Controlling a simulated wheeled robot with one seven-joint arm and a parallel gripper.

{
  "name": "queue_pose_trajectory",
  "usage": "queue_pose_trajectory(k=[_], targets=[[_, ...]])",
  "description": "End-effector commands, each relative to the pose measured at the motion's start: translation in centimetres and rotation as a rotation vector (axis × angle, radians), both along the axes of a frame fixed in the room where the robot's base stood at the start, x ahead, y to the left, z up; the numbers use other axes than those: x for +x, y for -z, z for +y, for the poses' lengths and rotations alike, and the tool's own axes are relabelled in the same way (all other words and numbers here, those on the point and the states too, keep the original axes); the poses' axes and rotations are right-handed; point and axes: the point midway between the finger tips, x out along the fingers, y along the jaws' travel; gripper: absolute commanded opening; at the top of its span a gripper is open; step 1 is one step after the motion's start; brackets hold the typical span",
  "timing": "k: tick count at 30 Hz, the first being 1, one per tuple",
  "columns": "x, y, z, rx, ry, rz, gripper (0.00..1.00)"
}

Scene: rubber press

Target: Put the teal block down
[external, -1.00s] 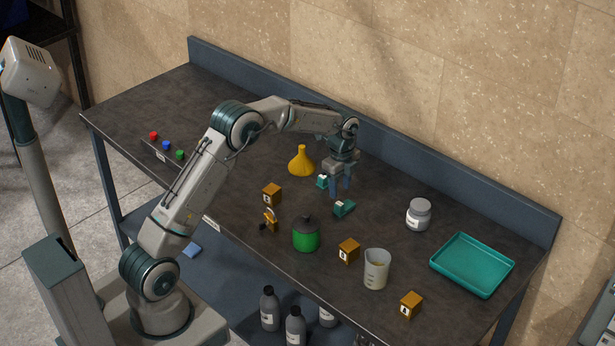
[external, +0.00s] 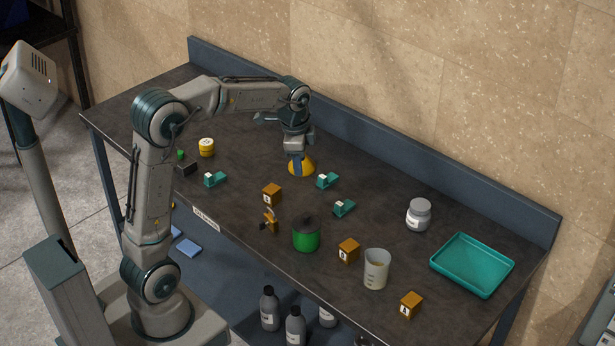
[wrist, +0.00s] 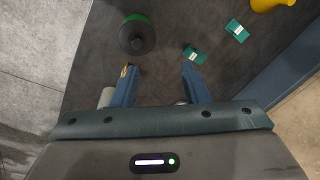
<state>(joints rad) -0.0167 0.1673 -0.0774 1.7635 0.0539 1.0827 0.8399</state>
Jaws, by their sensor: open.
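Three teal blocks with white labels lie on the dark table. One teal block (external: 327,181) is right of the yellow funnel, another teal block (external: 344,208) is just in front of it, and a third teal block (external: 215,180) is at the left. The first two also show in the wrist view (wrist: 237,31) (wrist: 194,53), beyond the right finger. My gripper (external: 297,169) points down and overlaps the yellow funnel (external: 301,170) in the external view. In the wrist view my gripper (wrist: 158,76) has its fingers apart, with no block between them.
A green jar (external: 306,238), a beaker (external: 376,270) and orange blocks (external: 272,195) (external: 349,250) (external: 411,305) stand towards the front. A teal tray (external: 472,265) and a white jar (external: 419,215) are at the right. A yellow pot (external: 206,147) stands at the left. The table's back right is clear.

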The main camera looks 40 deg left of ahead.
Motion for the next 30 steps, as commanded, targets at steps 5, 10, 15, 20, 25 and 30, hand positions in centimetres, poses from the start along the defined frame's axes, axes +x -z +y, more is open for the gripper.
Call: queue_pose_trajectory(k=[5,10,15,20,25,30], targets=[[-6.9,-1.6,0.6,-0.038,-0.243,-0.059,0.41],[-13.2,-1.4,1.2,-0.092,-0.477,-0.108,0.41],[-19.0,-0.1,1.5,-0.155,-0.696,-0.148,0.41],[-22.5,1.4,1.7,-0.204,-0.838,-0.168,0.41],[-23.8,2.2,1.7,-0.227,-0.901,-0.176,0.41],[-23.9,2.2,1.7,-0.229,-0.906,-0.176,0.41]])
